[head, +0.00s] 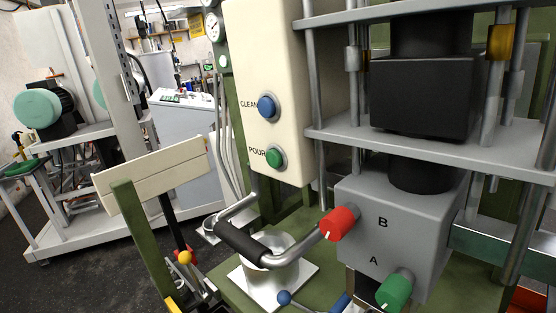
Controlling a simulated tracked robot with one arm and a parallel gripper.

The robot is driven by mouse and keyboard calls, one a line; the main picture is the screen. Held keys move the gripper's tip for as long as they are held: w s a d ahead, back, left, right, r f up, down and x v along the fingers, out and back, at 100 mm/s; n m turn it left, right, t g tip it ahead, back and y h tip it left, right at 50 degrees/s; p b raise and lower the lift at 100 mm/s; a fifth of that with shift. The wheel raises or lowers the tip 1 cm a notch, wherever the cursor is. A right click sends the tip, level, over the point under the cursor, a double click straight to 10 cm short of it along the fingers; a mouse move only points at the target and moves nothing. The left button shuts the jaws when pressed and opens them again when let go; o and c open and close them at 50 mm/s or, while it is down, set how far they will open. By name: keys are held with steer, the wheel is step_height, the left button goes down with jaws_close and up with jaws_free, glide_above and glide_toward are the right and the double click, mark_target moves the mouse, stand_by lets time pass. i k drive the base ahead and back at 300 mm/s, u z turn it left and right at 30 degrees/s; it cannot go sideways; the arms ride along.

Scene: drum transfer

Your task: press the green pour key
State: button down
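The green pour key (275,157) is a round green button in a metal ring, on the side of a cream panel (287,85). The word POUR stands at its left. A blue button (267,105) marked CLEAN sits above it on the same panel. I cannot tell from this single view whether the green key is pressed in. Nothing covers either button. My gripper does not show in the head view.
A grey block (405,225) marked A and B carries a red knob (339,223) and a green knob (395,291). A bent bar with a black grip (243,243) juts out below the panel. A cream board (150,176) stands at left.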

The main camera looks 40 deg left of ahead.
mark_target(273, 158)
steer(key=u, duration=0.05)
steer(key=k, duration=1.05)
steer(key=u, duration=0.6)
steer(key=i, duration=1)
steer(key=z, duration=0.05)
